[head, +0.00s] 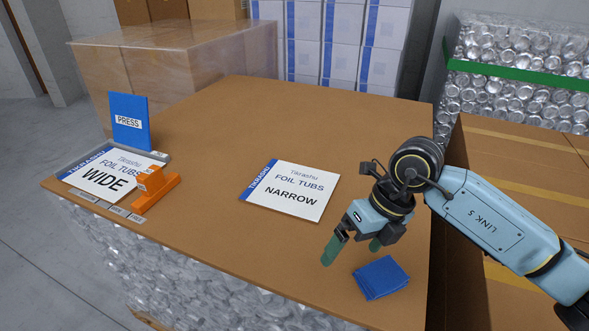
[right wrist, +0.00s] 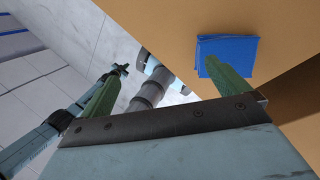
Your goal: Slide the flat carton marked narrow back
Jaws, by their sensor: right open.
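The flat white carton marked NARROW (head: 291,190), with a blue stripe along its left edge, lies flat near the middle of the brown tabletop (head: 240,120). My right gripper (head: 351,250) is open and empty, to the lower right of the carton and apart from it. Its green fingers point down near the table's front right part. In the right wrist view the two green fingers (right wrist: 162,86) are spread wide with nothing between them. The narrow carton does not show there. My left gripper does not show in the head view.
A white carton marked WIDE (head: 102,178) lies at the left edge beside an orange handled tool (head: 153,190) and an upright blue PRESS sign (head: 129,122). Blue folded cloths or cards (head: 381,278) lie below the right gripper, also in the right wrist view (right wrist: 227,56). Table behind the narrow carton is clear.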

